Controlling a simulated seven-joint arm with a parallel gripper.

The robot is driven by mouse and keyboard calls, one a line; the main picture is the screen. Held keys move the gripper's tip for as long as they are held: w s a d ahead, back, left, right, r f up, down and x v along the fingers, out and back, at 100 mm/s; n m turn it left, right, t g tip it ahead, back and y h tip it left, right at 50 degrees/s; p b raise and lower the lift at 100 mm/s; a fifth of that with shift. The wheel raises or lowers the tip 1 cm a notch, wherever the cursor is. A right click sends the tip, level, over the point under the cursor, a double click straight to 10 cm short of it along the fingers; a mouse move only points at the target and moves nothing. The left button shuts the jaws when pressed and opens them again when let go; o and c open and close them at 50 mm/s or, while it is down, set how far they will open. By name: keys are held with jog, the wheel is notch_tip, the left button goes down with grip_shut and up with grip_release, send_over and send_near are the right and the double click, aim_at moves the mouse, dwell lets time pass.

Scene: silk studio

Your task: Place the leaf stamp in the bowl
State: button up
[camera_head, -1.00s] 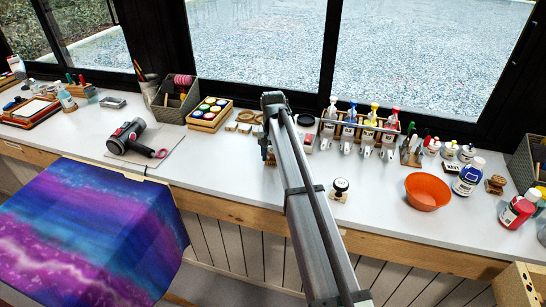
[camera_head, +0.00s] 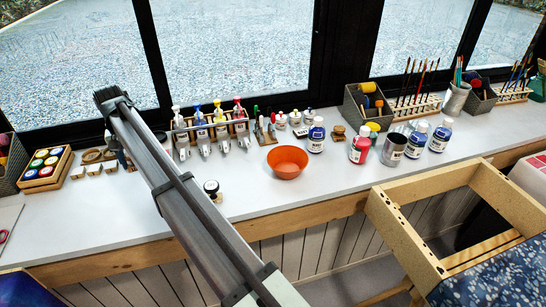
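An orange bowl (camera_head: 287,163) stands upright on the white worktop, right of the middle, and looks empty. A small stamp (camera_head: 212,190) with a round black knob and a pale base stands near the worktop's front edge, left of the bowl. Its design is too small to read, so I cannot tell whether it is the leaf stamp. A small wooden piece (camera_head: 338,132) stands behind and right of the bowl. My arm crosses the left of the view, and its far end is over the back of the worktop. My gripper (camera_head: 120,155) is mostly hidden behind the arm; its fingers cannot be made out.
A rack of dye bottles (camera_head: 212,130) stands behind the stamp. Paint pots and bottles, including a red bottle (camera_head: 360,145), stand right of the bowl. A paint tray (camera_head: 46,168) is at the left. The worktop (camera_head: 150,222) is clear around the stamp. A wooden frame (camera_head: 400,232) stands front right.

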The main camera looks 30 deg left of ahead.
jog(key=w+d+m, duration=0.1)
jog(key=w+d, duration=0.3)
jog(key=w, duration=0.4)
jog(key=w+d+m, duration=0.1)
jog(key=w+d, duration=0.3)
jog(key=w, duration=0.4)
jog(key=r+m, duration=0.1)
jog(key=m, duration=0.3)
send_over(287, 170)
jog(key=w+a, duration=0.3)
jog(key=a, duration=0.2)
jog(key=shift+s+a+r, duration=0.1)
jog(key=shift+r, duration=0.05)
jog(key=shift+s+d+f+n, duration=0.6)
jog(key=shift+s+d+n, duration=0.85)
jog(key=shift+d+n, duration=1)
jog(key=shift+m, duration=0.25)
jog(key=shift+d+f, duration=0.15)
jog(key=shift+f, duration=2.25)
jog(key=shift+d+f, duration=0.1)
jog(key=shift+f, duration=2.25)
jog(key=o, duration=0.8)
jog(key=shift+f, duration=0.1)
jog(key=shift+c, duration=0.2)
